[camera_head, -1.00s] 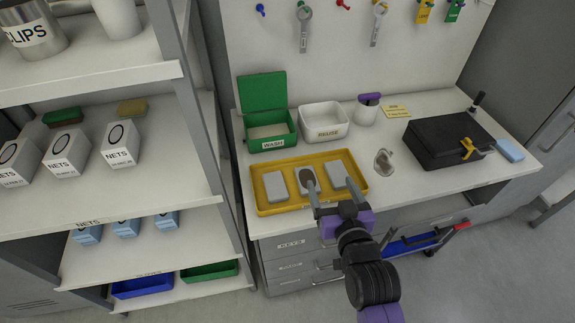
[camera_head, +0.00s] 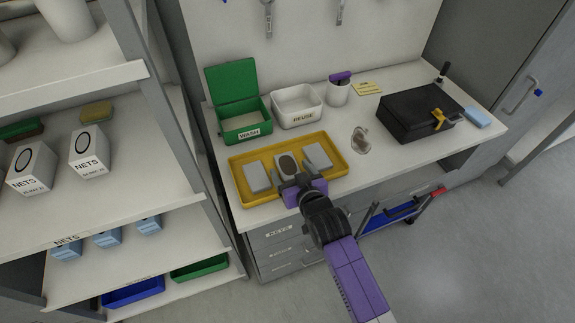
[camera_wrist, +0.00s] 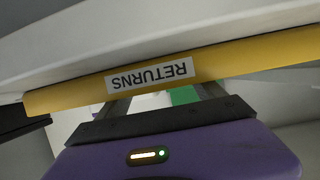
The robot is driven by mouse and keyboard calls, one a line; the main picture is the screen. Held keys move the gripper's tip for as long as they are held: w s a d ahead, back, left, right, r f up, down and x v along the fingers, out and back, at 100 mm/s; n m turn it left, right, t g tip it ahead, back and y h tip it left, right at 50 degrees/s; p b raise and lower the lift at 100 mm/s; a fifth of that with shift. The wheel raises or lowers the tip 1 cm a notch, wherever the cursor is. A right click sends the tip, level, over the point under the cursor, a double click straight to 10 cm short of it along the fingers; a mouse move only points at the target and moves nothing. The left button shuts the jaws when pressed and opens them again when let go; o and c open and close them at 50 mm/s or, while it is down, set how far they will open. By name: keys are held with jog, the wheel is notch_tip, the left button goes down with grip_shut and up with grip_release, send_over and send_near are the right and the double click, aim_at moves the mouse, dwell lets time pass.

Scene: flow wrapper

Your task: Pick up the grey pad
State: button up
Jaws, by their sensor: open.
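A yellow tray (camera_head: 333,176) on the counter holds three grey pads in a row: a left pad (camera_head: 258,177), a middle pad (camera_head: 288,165) with a dark oval on top, and a right pad (camera_head: 318,156). My gripper (camera_head: 290,183) is open at the tray's front edge, just in front of the middle pad; its fingers hide part of that area. In the wrist view, the tray's yellow front wall (camera_wrist: 235,62), with an upside-down RETURNS label, crosses close to my fingers (camera_wrist: 165,98). No pad can be made out there.
Behind the tray stand an open green WASH box (camera_head: 245,128) and a white REUSE bin (camera_head: 297,106). To the right are a small clear object (camera_head: 361,140) and a black case (camera_head: 420,115). A shelf unit (camera_head: 180,215) stands close at left. Drawers are below the counter.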

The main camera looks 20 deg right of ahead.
jog(key=shift+w+f, duration=0.1)
jog(key=shift+w, duration=0.1)
jog(key=c, duration=1.4)
